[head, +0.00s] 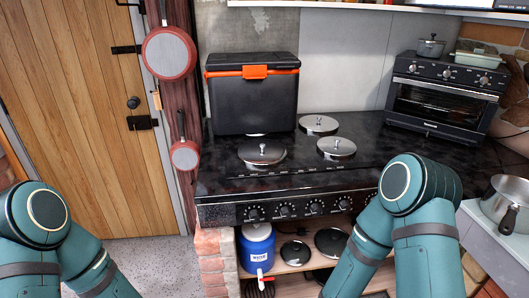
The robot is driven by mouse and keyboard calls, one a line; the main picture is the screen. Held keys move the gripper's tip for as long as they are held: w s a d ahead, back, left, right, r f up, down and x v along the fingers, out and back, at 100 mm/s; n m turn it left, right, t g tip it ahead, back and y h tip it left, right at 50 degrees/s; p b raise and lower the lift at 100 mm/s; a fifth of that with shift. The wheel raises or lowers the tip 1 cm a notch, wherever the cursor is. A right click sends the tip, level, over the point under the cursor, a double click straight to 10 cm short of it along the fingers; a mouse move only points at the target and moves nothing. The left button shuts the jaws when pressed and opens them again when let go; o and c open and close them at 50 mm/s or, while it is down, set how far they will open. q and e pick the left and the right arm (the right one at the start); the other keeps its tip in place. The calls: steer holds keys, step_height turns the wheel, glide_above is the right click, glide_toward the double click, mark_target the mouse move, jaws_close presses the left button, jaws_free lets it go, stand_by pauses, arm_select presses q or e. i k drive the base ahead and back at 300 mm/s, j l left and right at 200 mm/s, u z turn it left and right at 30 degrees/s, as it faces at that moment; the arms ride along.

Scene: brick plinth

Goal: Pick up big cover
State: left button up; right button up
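One cover (262,154) is at the front left and looks the widest. Another cover (337,147) is at the front right, and a third cover (318,124) is at the back right. A sliver of one more shows at the back left, mostly hidden by the cooler box. I cannot tell for sure which is the big cover. Only the upper parts of my two arms show, at the lower left and lower right. Both grippers are out of view, and no cover is being held.
A black cooler box with an orange latch (253,95) stands at the stove's back left. A toaster oven (443,96) is at the back right. A blue water jug (257,248) and dark round lids (295,252) sit on the shelf below. A pot (507,204) stands right.

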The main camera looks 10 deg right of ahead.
mark_target(256, 153)
steer(key=i+j, duration=0.3)
steer(key=j, duration=0.15)
steer(key=j+z, duration=0.1)
steer(key=z, duration=0.25)
steer(key=i+j+z, duration=0.1)
steer(key=z, duration=0.25)
steer(key=j+z, duration=0.1)
steer(key=z, duration=0.3)
steer(key=i+j, duration=0.05)
